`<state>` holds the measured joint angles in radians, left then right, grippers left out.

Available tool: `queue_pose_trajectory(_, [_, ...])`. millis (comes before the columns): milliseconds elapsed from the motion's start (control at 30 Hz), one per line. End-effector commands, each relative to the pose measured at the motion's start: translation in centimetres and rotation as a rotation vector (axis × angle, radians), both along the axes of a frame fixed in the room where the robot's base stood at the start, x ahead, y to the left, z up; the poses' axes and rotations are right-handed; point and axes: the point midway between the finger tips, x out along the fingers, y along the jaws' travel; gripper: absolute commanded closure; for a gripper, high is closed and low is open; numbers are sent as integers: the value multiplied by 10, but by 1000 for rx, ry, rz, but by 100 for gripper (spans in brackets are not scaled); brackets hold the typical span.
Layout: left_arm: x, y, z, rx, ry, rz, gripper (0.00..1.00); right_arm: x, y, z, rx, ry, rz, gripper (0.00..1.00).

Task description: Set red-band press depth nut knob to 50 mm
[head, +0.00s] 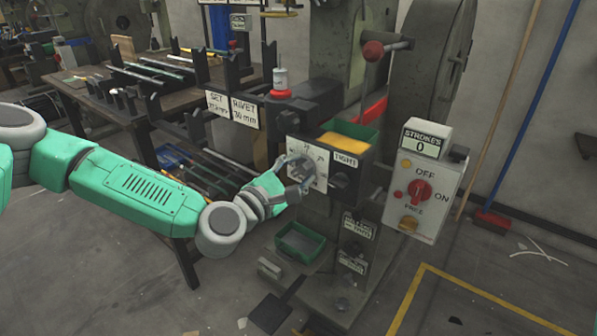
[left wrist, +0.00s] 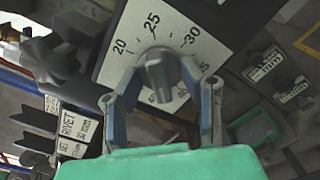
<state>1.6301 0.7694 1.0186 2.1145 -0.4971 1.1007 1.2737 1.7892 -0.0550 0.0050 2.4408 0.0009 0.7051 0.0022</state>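A pale dial plate (head: 318,158) is on the front of the press. The left wrist view shows its scale plate (left wrist: 198,35) with 20, 25 and 30 along the top. A grey knob (left wrist: 158,72) sits at its middle; its pointer mark cannot be made out. My left gripper (head: 297,172) is at the dial, and in the left wrist view its fingers (left wrist: 160,80) flank the knob with the tips against its sides. A red band (head: 280,94) circles the press's post below a pale cylinder. My right gripper is out of view.
A switch box (head: 421,195) with a red knob and a STROKES 0 counter (head: 426,138) stand right. A green bin (head: 300,241) lies below the arm. A workbench (head: 95,85) is behind left.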

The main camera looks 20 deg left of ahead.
Motion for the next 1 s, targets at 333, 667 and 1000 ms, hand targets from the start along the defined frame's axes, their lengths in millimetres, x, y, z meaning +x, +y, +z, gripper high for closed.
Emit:
queue_pose_trajectory(333, [-1,2,-1,-2,1,-1,100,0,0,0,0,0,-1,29])
queue_pose_trajectory(667, [-1,2,-3,37,-7,1,100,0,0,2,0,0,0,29])
queue_pose_trajectory(1000, [-2,3,-4,247,-79,0,100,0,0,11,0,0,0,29])
